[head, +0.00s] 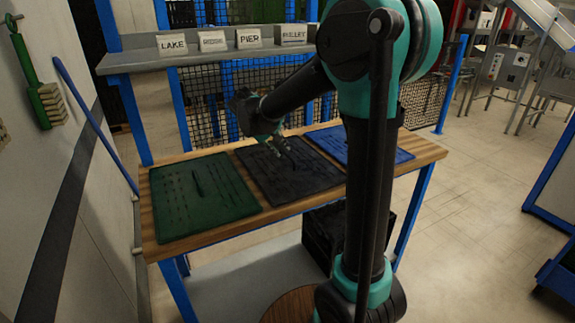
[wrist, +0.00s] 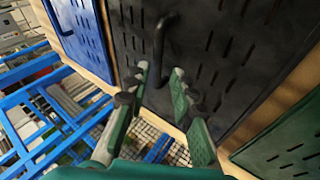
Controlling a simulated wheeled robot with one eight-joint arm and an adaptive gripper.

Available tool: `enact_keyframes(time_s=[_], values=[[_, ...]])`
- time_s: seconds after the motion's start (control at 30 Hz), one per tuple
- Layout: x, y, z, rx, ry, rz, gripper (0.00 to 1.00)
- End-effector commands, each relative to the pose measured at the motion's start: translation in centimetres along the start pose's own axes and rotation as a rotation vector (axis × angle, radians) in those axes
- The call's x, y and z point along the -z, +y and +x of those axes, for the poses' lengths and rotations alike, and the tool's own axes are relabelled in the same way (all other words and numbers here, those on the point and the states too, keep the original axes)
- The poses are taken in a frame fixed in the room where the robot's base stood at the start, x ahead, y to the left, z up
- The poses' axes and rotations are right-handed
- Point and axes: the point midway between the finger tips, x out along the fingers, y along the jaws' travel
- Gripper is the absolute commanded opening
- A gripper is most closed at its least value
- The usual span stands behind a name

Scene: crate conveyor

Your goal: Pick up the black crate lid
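The black crate lid (head: 290,175) lies flat on the wooden table between a green lid and a blue lid. In the wrist view the black lid (wrist: 215,50) fills the middle, and its raised black handle (wrist: 160,38) stands just beyond my fingertips. My gripper (head: 282,147) is over the black lid in the head view. In the wrist view my gripper (wrist: 160,76) is open, with nothing between its fingers. The handle appears roughly in line with the gap. Whether the fingertips touch the lid cannot be told.
The green lid (head: 200,195) lies left on the table (head: 260,222) and the blue lid (head: 375,146) lies right, partly behind my arm. A black crate (head: 318,238) stands below the table. A shelf (head: 205,57) with several name cards runs behind it, above wire mesh.

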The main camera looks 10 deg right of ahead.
Motion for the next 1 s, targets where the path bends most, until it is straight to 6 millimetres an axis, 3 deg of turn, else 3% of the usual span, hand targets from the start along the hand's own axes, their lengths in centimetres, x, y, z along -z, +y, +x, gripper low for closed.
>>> enact_keyframes(time_s=[0.3,0.63,0.83,1.0], values=[[0.0,0.3,4.2,-0.001,-0.001,0.001,0.24],[0.0,0.2,4.8,0.000,0.000,0.000,0.24],[0.0,0.2,4.8,0.000,0.000,0.000,0.00],[0.0,0.2,4.8,0.000,0.000,0.000,0.00]])
